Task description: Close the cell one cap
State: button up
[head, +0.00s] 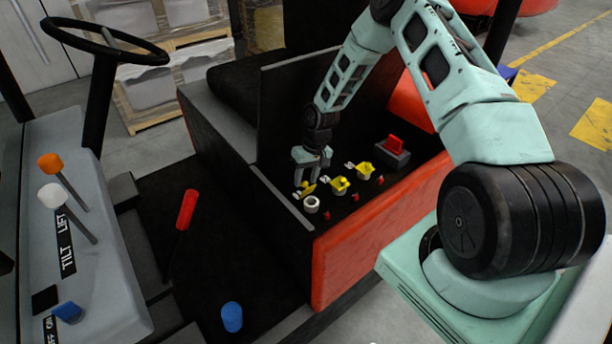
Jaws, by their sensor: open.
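My gripper (309,179) points down over the black battery top in the forklift's open compartment. It is open, with its fingertips at or just above a yellow cap (308,188); I cannot tell whether they touch. This cap stands raised behind a white filler ring (311,204), whose opening is uncovered. I take this leftmost, nearest one as cell one; its white label is too small to read. Two more yellow caps, a middle one (338,184) and a far one (365,170), also look raised beside their white rings. The fingers partly hide the leftmost cap.
Small red plugs (326,215) stand in front of the rings. A grey block with a red connector (395,143) is at the back right. A black panel (283,120) rises behind my gripper, and the red side wall (375,235) bounds the front. A steering wheel (105,45) and levers are left.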

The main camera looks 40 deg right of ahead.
jog(key=shift+f, duration=0.3)
grip_shut()
